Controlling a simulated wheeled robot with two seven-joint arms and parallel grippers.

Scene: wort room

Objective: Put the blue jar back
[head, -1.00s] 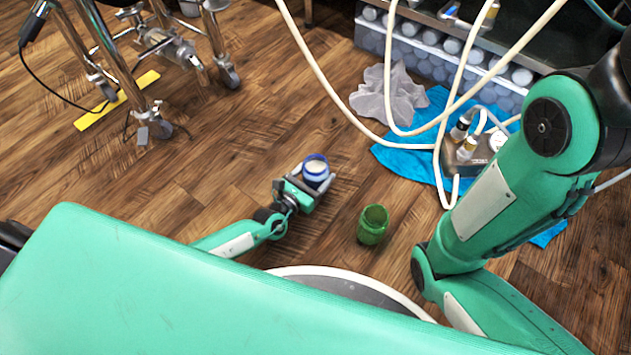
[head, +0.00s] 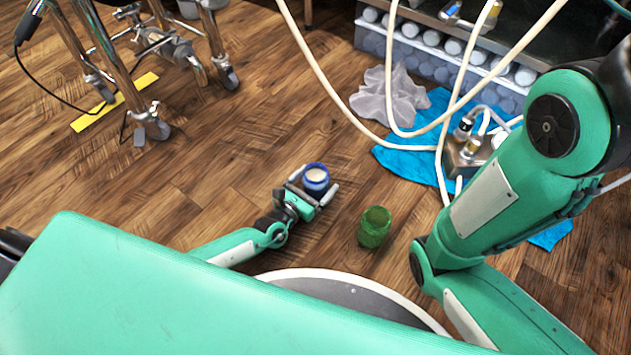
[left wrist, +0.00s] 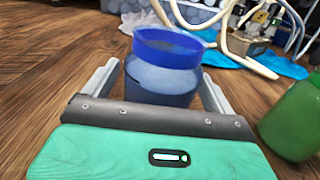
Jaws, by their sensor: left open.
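The blue jar (head: 316,178) is open at the top with pale contents and stands between the spread fingers of my left gripper (head: 313,186) in the head view. In the left wrist view the blue jar (left wrist: 165,68) is upright, with a bright blue rim. The fingers of my left gripper (left wrist: 160,92) lie on either side of it, with a gap visible at the right finger. The jar's lower part is hidden behind the gripper body. My right arm comes in at the right of the head view, but its gripper does not show.
A green jar (head: 374,227) stands on the wood floor just right of the left gripper. Pale hoses, a blue cloth (head: 408,160), a grey rag (head: 388,97) and a metal pump unit (head: 466,155) lie farther back. A wheeled metal stand (head: 150,122) is at left. Floor left of the jar is clear.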

